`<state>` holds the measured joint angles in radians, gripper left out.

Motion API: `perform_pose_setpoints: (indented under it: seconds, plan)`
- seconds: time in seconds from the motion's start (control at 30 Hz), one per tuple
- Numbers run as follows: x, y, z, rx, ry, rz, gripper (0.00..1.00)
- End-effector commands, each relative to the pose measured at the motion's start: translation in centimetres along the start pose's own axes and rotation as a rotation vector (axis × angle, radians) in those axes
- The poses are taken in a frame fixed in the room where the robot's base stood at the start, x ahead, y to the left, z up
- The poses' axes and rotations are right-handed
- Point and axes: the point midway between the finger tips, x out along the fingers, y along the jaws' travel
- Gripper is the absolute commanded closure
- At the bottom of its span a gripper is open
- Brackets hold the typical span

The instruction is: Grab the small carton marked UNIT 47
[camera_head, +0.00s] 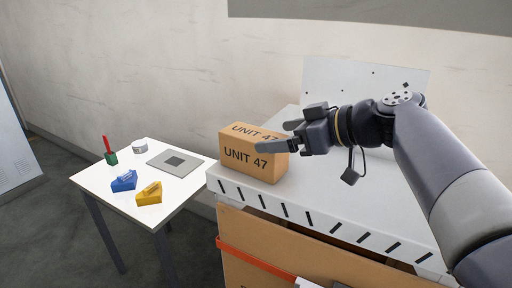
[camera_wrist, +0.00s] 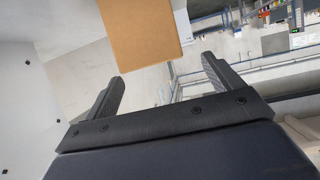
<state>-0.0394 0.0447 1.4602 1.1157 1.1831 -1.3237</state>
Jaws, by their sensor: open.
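The small brown carton (camera_head: 250,160), printed UNIT 47 on its front and top, stands upright on the left end of the white-topped dispenser frame (camera_head: 322,197). My gripper (camera_head: 274,137) is open, and in the head view it overlaps the carton's right side. In the wrist view a plain brown face of the carton (camera_wrist: 140,30) lies beyond my two spread fingers (camera_wrist: 166,85), nearer the left one. Nothing is held between them. I cannot tell whether a finger touches the carton.
A small white table (camera_head: 140,208) stands to the left. It bears a blue piece (camera_head: 124,181), a yellow piece (camera_head: 149,193), a green holder (camera_head: 111,158) with a red stick, a white round item (camera_head: 140,145) and a grey plate (camera_head: 175,160). A white back panel (camera_head: 365,82) rises behind my arm.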

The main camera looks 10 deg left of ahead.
Motion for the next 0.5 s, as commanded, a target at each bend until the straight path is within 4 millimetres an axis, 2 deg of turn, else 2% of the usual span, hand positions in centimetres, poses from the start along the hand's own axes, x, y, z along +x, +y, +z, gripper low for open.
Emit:
perform_pose_setpoints:
  seconds: [0.23, 0.5]
  plan:
    - [1.9, 0.1, -0.1, 0.002, -0.003, -0.003, 0.13]
    - [5.7, 0.4, -0.1, 0.002, -0.003, -0.002, 0.13]
